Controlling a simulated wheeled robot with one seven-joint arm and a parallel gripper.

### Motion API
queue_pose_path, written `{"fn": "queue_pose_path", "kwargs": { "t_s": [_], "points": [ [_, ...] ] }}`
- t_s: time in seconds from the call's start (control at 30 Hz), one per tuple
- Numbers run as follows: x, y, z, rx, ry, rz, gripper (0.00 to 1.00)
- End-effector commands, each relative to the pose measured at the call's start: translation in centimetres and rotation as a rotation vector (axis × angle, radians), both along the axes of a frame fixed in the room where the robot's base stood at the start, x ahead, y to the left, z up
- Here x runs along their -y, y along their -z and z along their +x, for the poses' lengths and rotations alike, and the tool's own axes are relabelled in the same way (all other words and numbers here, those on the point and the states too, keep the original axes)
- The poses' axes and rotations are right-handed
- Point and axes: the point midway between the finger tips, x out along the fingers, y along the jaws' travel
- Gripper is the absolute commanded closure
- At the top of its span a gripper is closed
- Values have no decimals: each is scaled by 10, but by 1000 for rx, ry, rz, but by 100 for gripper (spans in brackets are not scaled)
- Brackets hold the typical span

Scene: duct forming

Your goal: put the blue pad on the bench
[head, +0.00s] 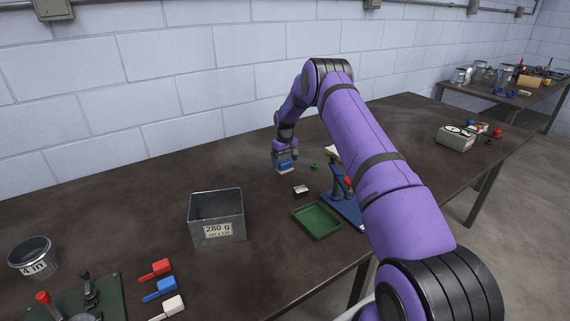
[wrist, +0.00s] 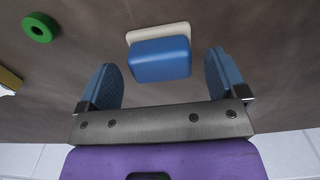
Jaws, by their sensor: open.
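A blue pad (wrist: 160,60) with a cream layer under it lies between the two fingers of my gripper (wrist: 165,82) in the wrist view. The fingers are apart, with gaps on both sides of the pad. In the head view my gripper (head: 284,158) points down near the back of the dark bench (head: 110,220). The pad's cream edge (head: 285,171) shows just under the fingers there, at the bench top. Whether it touches the bench is hard to tell.
A green ring (head: 314,166) lies right of the gripper. A small pale block (head: 301,190), a green tray (head: 317,221) and a blue stand (head: 343,208) are in front. A metal bin (head: 216,214) stands left. Bare bench lies between bin and gripper.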

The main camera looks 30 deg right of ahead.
Motion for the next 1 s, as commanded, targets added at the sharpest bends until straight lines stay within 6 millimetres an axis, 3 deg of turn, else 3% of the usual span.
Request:
{"fn": "queue_pose_path", "kwargs": {
  "t_s": [0.3,0.77,0.87,1.0],
  "points": [
    [0,-65,0,1,0,-1,9],
    [-6,-121,-3,10,-1,-4,9],
    [-18,-153,-10,26,-3,-10,9],
    [-41,-212,-31,59,-4,-21,9]
  ]
}}
